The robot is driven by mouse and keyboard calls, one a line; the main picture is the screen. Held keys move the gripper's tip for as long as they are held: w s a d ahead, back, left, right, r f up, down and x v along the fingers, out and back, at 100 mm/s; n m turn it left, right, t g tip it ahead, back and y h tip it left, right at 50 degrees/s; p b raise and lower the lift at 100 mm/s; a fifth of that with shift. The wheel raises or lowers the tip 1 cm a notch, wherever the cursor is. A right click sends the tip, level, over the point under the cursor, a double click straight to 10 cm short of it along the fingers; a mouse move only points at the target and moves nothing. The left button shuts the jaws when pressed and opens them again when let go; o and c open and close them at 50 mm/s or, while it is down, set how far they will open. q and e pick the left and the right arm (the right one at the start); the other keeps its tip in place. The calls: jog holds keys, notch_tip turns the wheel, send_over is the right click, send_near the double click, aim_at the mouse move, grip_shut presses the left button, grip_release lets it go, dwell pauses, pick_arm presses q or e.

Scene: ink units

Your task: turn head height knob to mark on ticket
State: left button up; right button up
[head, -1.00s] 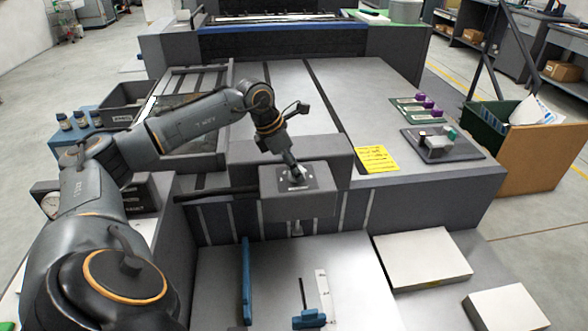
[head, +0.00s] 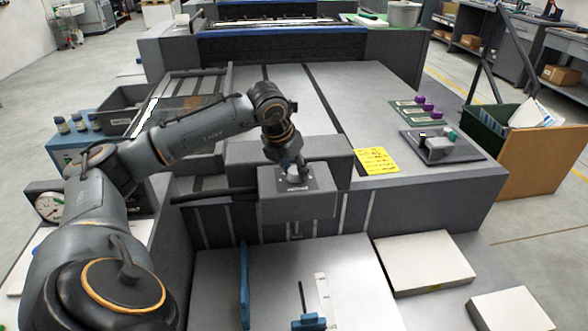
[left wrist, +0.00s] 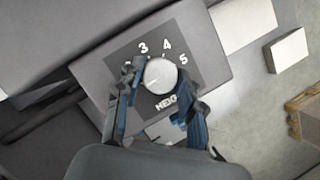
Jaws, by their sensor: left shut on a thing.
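The head height knob (left wrist: 161,76) is a pale round dial on a dark plate (left wrist: 120,70) with the numbers 3, 4 and 5 readable and "HEIG" below. Its pointer is too small to read. My left gripper (left wrist: 158,88) has its blue-grey fingers on either side of the knob and is shut on it. In the head view the left gripper (head: 291,168) reaches down onto the knob's plate (head: 297,187) on top of the grey head box (head: 298,209). The yellow ticket (head: 377,161) lies on the machine bed to the right; its writing is not legible. My right gripper is not in view.
A dark plate with small parts (head: 440,147) lies on the bed at right, near purple-topped items (head: 418,106). Pale blocks (head: 425,262) lie at front right. A blue upright guide (head: 244,285) stands below the head box. A dial gauge (head: 47,205) is at left.

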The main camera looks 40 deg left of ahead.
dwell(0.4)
pick_arm(q)
jog(key=o, duration=1.2)
jog(key=shift+s+r, duration=0.1)
jog(key=shift+r, duration=0.2)
jog(key=v, duration=1.1)
jog(key=shift+r, duration=0.2)
